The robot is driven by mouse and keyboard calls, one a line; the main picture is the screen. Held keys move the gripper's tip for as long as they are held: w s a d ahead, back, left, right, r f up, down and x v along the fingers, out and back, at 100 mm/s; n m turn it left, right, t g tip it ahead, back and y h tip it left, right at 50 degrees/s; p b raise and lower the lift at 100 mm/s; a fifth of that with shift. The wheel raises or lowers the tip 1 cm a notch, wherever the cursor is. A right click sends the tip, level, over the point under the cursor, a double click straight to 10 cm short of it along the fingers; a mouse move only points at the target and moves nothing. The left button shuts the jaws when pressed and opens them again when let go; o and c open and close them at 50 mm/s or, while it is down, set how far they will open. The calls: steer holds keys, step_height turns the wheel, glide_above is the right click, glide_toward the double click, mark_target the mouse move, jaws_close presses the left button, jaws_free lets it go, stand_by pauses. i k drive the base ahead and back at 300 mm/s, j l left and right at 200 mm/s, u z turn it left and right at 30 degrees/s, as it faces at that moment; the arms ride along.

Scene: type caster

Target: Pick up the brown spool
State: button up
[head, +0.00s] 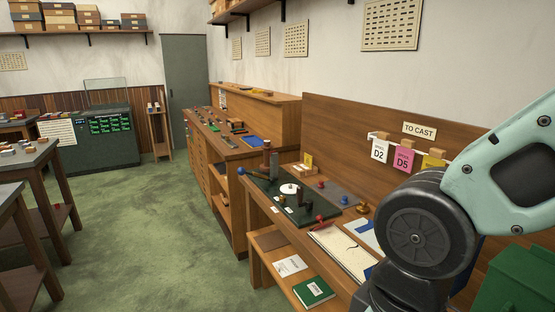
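I cannot make out for certain which thing is the brown spool. A small brown knob-shaped piece (362,207) stands on the right-hand workbench, just left of my arm. Several small round pieces in brown, red, blue and grey (30,148) sit on the dark table at the left edge, too small to tell apart. My arm fills the right side of the view and hides part of the bench. My gripper is out of the picture.
The workbench holds a dark green mat (265,188) with a white round piece (289,189), upright cylinders and red-knobbed tools. A green bin (520,280) stands at lower right. The green floor (150,220) between the tables is clear.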

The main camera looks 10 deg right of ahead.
mark_target(265, 168)
steer(key=i+u, duration=0.2)
steer(key=i+j+u, duration=0.3)
steer(key=i, duration=0.4)
steer(key=i+u, duration=0.3)
steer(key=i, duration=0.45)
steer(key=i+z, duration=0.15)
steer(key=i, duration=0.45)
steer(key=i+j+z, duration=0.1)
steer(key=i, duration=0.55)
steer(key=i+j+z, duration=0.15)
steer(key=i, duration=0.45)
steer(key=i+j+z, duration=0.2)
steer(key=i, duration=0.15)
